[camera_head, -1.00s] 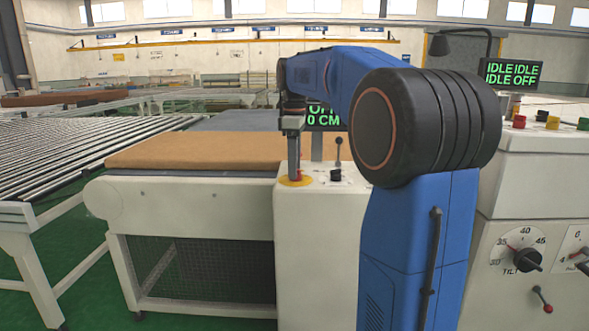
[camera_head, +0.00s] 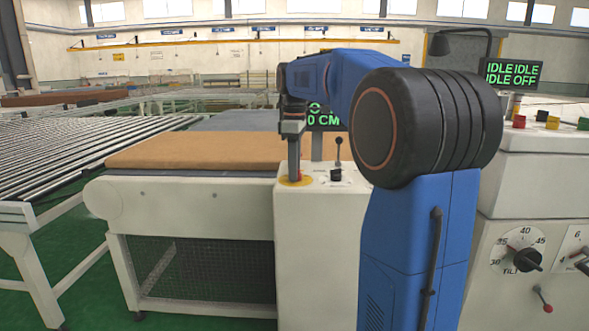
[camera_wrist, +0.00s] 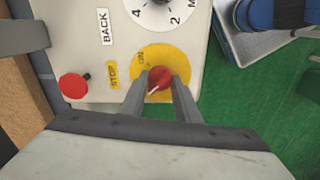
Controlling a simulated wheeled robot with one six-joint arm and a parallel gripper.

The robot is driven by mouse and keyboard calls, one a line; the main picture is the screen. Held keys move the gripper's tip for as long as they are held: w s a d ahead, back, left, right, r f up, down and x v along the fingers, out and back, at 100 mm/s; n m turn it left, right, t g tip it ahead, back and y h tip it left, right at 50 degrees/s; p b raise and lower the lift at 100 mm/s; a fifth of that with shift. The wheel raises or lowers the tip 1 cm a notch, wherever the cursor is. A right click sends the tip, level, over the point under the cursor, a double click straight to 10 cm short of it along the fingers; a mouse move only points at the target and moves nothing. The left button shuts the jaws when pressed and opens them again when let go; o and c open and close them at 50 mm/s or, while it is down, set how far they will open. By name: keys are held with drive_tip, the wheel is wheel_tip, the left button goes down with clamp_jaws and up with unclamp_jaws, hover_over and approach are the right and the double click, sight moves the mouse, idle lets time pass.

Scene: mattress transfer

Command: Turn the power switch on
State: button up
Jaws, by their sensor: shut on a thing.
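The power switch is a red rotary knob (camera_wrist: 160,79) on a round yellow plate (camera_wrist: 179,62), with an "ON" label beside it in the wrist view. My gripper (camera_wrist: 161,88) is shut on the knob, one finger on each side. The knob's white mark points down-left in that view, away from the "ON" label. In the head view, my gripper (camera_head: 295,177) points straight down onto the yellow plate (camera_head: 297,181) on top of the white control box (camera_head: 315,225). The knob itself is hidden there behind the fingers.
A red stop button (camera_wrist: 73,87) and a numbered dial (camera_wrist: 160,10) share the panel. A black lever (camera_head: 338,158) stands right of the gripper. A brown mattress (camera_head: 200,150) lies on the machine at left. A green screen (camera_head: 513,73) reads "IDLE" and "OFF".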

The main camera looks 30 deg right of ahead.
drive_tip(key=m, duration=0.8)
drive_tip(key=shift+d+m, duration=0.1)
drive_tip(key=shift+m, duration=0.3)
drive_tip(key=m, duration=0.4)
drive_tip(key=shift+m, duration=0.3)
drive_tip(key=shift+d+m, duration=0.1)
drive_tip(key=shift+m, duration=1.8)
drive_tip(key=o, duration=1)
drive_tip(key=shift+o, duration=0.2)
